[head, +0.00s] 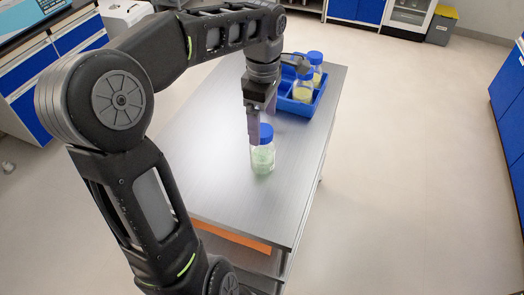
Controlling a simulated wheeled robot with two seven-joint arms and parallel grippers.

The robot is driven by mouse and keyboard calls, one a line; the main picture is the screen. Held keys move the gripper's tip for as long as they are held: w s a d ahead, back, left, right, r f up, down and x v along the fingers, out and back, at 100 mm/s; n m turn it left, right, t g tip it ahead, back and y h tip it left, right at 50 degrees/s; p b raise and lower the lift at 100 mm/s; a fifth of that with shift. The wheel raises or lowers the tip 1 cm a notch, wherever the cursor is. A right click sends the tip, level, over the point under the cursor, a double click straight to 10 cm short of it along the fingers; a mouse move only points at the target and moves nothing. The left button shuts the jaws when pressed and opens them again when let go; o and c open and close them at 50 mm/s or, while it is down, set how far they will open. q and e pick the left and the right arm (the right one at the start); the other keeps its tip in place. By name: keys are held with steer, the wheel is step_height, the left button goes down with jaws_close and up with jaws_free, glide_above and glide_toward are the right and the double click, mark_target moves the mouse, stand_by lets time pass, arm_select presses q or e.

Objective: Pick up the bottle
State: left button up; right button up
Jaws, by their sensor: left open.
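A clear bottle (262,162) with a blue cap and pale green contents stands upright on the grey metal table (225,155). My left gripper (263,125) points down over the bottle's cap, with its purple-grey fingers apart. One finger overlaps the cap's left side in the picture; the other is partly hidden behind the cap and gripper body. I cannot tell whether the fingers touch the bottle. My right gripper is out of view.
A blue divided tray (294,107) with two blue-capped bottles of yellowish contents, one nearer (302,90) and one farther (316,66), stands at the table's back. The front of the table is clear. Blue cabinets (508,100) line the right side.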

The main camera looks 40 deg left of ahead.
mark_target(263, 141)
arm_select(q)
steer(key=shift+s+d+r, duration=0.15)
steer(key=shift+d+r, duration=0.05)
steer(key=shift+f, duration=1.35)
steer(key=shift+a+f+p, duration=0.15)
steer(key=shift+f+p, duration=0.6)
steer(key=shift+f, duration=1.9)
steer(key=shift+r, duration=0.1)
steer(key=c, duration=1.9)
